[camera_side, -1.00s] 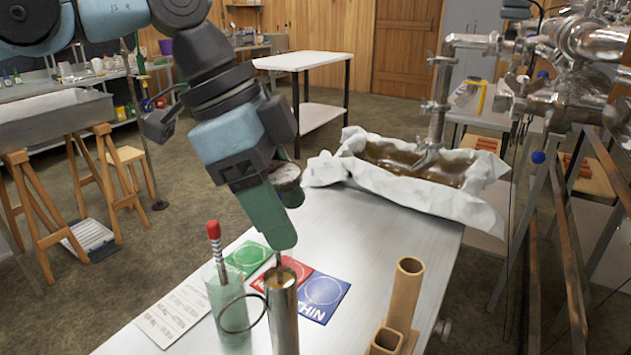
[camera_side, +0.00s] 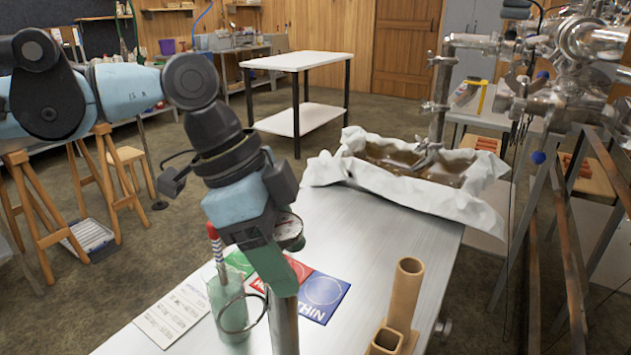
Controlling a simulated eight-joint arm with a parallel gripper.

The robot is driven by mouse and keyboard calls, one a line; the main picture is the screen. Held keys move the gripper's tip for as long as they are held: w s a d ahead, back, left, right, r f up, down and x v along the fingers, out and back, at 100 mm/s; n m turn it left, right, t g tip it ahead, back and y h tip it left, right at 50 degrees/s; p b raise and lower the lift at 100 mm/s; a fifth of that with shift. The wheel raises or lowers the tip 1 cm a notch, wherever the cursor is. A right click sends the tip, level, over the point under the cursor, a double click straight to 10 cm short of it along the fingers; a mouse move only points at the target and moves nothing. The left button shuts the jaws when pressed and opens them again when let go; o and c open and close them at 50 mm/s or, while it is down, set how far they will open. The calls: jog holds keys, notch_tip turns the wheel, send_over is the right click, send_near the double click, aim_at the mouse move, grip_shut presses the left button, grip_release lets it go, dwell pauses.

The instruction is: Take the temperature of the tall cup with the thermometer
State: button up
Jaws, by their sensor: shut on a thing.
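The tall cup (camera_side: 284,330) is a metal cylinder standing upright near the front of the table. My gripper (camera_side: 277,275) is shut on the thermometer (camera_side: 289,231), whose round dial shows beside the fingers. The gripper points down, and its fingertips are right over the cup's mouth, hiding the rim. The thermometer's stem is hidden behind the fingers and inside or behind the cup; I cannot see its tip. The dial reading is too small to tell.
A glass jar (camera_side: 226,300) with a red-topped rod (camera_side: 214,240) stands just left of the cup. Wooden tubes (camera_side: 407,290) stand to the right. A printed sheet (camera_side: 175,315) and coloured cards (camera_side: 322,297) lie flat. A lined pan (camera_side: 425,185) sits behind; the table (camera_side: 345,245) between is clear.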

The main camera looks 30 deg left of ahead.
jog(key=shift+f, duration=2.7)
dwell(5.1)
